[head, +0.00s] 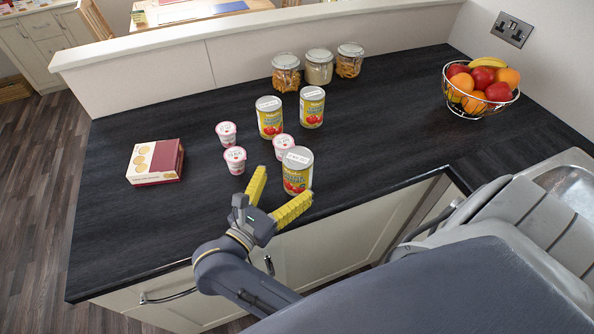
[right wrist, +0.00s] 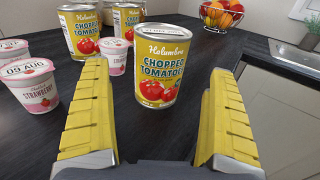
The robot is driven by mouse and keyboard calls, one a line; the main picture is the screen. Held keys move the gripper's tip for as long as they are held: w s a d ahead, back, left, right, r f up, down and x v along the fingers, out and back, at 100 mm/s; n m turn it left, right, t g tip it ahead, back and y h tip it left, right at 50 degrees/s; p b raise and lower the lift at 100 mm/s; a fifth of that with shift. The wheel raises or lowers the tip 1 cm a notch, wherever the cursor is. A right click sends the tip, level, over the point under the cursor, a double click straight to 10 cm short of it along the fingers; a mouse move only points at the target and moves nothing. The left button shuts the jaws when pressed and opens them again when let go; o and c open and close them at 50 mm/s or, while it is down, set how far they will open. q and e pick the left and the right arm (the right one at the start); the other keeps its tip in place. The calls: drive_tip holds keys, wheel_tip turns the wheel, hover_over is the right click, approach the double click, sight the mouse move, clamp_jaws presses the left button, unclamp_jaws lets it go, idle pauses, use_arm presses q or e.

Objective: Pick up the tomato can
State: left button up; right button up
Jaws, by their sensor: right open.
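Three tomato cans with yellow labels stand upright on the dark worktop (head: 380,130). The nearest tomato can (head: 297,174) is close to the front edge. In the right wrist view this can (right wrist: 162,68) stands ahead, between the lines of the two fingers, with a gap before it. Two more cans stand farther back, the left one (head: 270,119) and the right one (head: 312,108). My right gripper (head: 280,193) is open and empty, its yellow fingers spread at the worktop's front edge, short of the nearest can. My left gripper is not in view.
Strawberry yogurt pots stand left of the near can, one (head: 283,147) close behind it and others (head: 235,160) farther left. A biscuit box (head: 155,162) lies left. Jars (head: 319,68) and a fruit basket (head: 481,105) stand at the back.

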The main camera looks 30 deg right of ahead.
sight(298, 168)
drive_tip(key=shift+x, duration=3.1)
drive_tip(key=c, duration=1.5)
drive_tip(key=shift+c, duration=0.8)
drive_tip(key=shift+r, duration=0.15)
